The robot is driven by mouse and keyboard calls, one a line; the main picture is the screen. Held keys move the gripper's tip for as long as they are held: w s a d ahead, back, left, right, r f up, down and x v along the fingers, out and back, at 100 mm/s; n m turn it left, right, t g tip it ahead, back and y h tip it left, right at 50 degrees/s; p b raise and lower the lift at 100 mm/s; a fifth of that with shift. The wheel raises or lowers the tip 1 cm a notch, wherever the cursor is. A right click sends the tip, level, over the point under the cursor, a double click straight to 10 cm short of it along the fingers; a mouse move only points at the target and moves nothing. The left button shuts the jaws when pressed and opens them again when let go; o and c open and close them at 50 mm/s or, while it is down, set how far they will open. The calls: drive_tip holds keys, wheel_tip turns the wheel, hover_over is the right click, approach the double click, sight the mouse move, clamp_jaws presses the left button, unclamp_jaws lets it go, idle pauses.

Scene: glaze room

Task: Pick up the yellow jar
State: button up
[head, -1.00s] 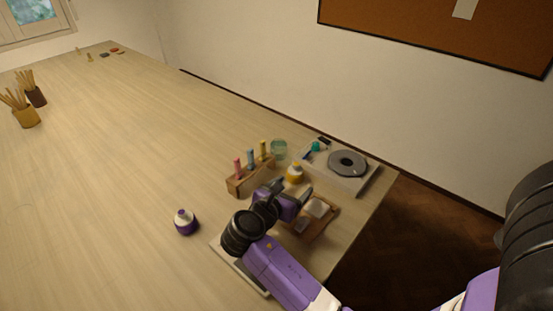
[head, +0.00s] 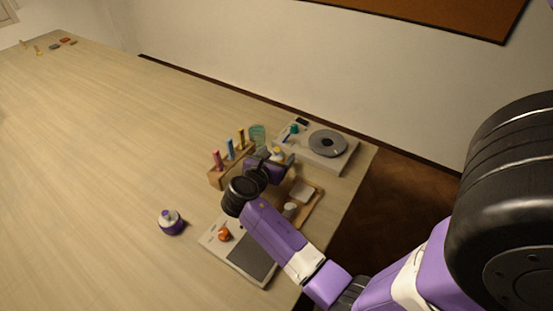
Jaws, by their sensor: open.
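The yellow jar (head: 277,152) stands near the right end of the table, in front of the grey device. Only its upper part shows; my gripper hides the rest. My gripper (head: 277,162) is open and reaches over to the jar from the near side, with its fingers at or beside it. I cannot tell whether the jar is between the fingers or touched by them.
A wooden rack (head: 214,179) with coloured tubes and a green glass (head: 258,134) stand left of the jar. A device with a grey disc (head: 328,143) is behind right. A wooden tray (head: 315,204) and a white-framed board (head: 210,240) lie nearer. A purple-and-white jar (head: 172,225) stands left.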

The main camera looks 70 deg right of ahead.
drive_tip(key=shift+d, duration=0.1)
drive_tip(key=shift+c, duration=0.2)
clamp_jaws()
